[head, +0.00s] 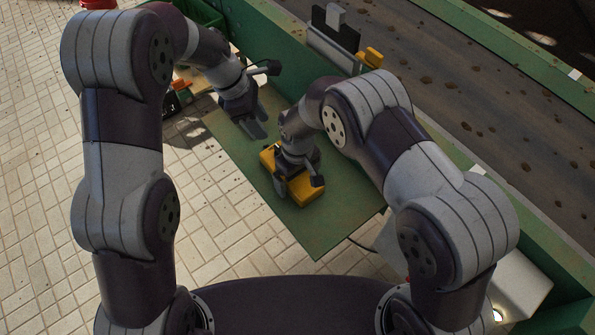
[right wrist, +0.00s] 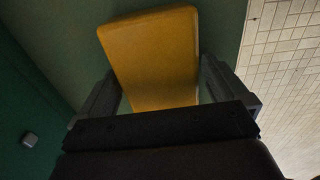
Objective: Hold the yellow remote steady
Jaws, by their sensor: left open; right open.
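The yellow remote (head: 308,192) lies on the green table (head: 325,225) in the head view. My right gripper (head: 290,187) is over it and hides its middle. In the right wrist view the yellow remote (right wrist: 155,55) lies between the two open fingers of my right gripper (right wrist: 160,90), with one finger on each side. Whether the fingers touch it I cannot tell. My left gripper (head: 256,127) is open and empty, above the table's left part, apart from the remote.
A conveyor belt (head: 480,110) with scattered potatoes or clods runs behind a green wall (head: 270,45). A dark panel with a yellow part (head: 374,56) stands at that wall. Red and dark items (head: 178,90) lie at the table's far left. The table's front is clear.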

